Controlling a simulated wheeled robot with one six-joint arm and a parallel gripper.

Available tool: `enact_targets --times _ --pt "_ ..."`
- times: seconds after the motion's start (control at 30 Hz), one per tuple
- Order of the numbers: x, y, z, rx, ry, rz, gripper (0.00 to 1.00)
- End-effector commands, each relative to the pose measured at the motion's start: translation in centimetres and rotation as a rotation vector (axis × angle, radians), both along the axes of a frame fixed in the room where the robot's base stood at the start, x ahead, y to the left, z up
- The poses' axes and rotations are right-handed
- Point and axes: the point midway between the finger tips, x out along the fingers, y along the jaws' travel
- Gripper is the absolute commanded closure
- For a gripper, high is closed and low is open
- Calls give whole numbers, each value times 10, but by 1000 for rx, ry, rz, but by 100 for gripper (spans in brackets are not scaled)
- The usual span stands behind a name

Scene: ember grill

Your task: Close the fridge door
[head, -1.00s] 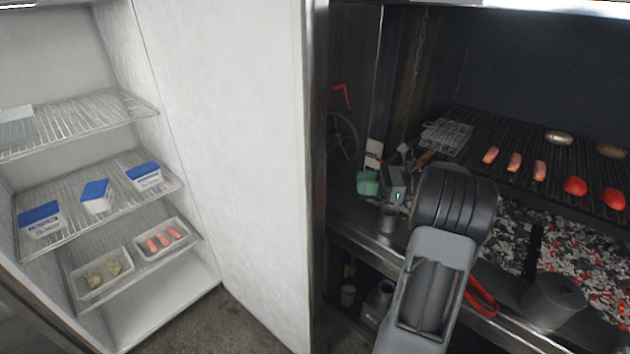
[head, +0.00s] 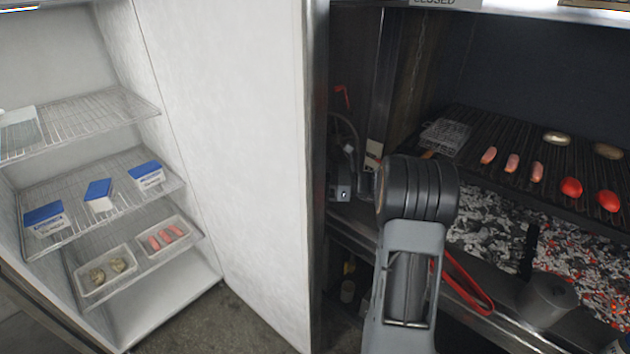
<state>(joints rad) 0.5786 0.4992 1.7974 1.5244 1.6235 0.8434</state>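The fridge door (head: 230,140) stands open, its white inner face toward me and its steel edge at the right. The open fridge shows wire shelves (head: 95,192) at the left.
Blue-lidded tubs (head: 45,218) and trays of food (head: 105,272) sit on the shelves. At the right is a grill (head: 480,140) with sausages and tomatoes above glowing coals (head: 590,260). Red tongs (head: 465,285) hang at the grill's front ledge. Bare floor (head: 215,320) shows below the door.

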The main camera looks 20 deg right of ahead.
Motion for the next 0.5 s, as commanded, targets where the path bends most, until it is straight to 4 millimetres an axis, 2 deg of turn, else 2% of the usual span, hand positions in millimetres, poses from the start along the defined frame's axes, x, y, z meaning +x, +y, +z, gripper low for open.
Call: enact_targets --times 0.23,0.5 --pt "0 0 0 0 0 0 67" --pt "0 0 0 0 1 0 91"
